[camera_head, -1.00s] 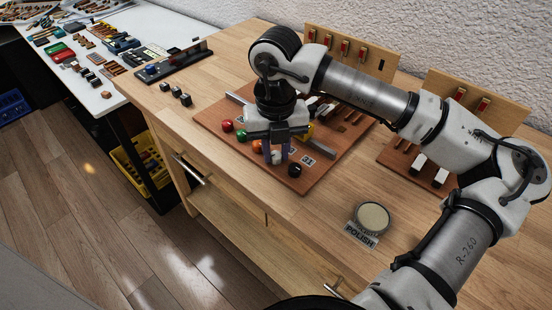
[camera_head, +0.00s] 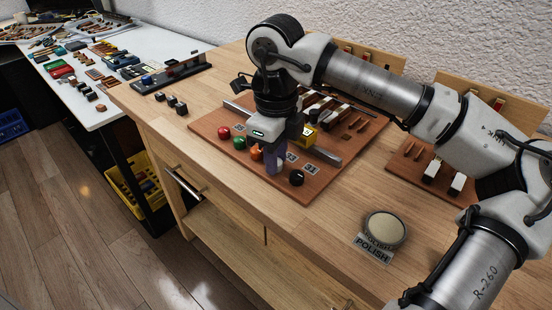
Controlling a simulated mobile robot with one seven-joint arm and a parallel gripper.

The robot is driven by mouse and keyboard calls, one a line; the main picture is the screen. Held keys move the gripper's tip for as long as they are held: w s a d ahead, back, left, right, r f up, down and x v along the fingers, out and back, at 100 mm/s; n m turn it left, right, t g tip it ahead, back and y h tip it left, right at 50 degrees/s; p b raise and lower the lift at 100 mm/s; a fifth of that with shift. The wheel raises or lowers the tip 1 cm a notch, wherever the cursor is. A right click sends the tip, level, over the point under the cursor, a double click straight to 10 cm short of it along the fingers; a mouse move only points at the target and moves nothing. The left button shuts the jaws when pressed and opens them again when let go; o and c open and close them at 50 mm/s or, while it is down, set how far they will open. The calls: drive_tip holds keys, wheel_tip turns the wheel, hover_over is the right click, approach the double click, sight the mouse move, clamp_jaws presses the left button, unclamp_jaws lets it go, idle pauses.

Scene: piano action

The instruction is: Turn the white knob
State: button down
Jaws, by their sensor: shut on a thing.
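The white knob (camera_head: 280,164) is on the front edge of the brown board (camera_head: 208,123), between the orange knob (camera_head: 256,152) and the black knob (camera_head: 296,178). Only a small part of it shows beside my fingers. My gripper (camera_head: 273,168) points down over the white knob, and its purple fingers are shut on it. The finger in front hides most of the knob and the other finger. I cannot see how far the knob is turned.
Red (camera_head: 223,132) and green (camera_head: 239,143) knobs stand left of my gripper. A round polish tin (camera_head: 384,228) lies on the bench to the right.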

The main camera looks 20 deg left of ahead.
drive_tip(key=shift+n, duration=1)
drive_tip(key=c, duration=1.2)
unclamp_jaws()
drive_tip(key=shift+r, duration=0.1)
wheel_tip(320, 180, up, 14)
drive_tip(key=shift+f, duration=0.2)
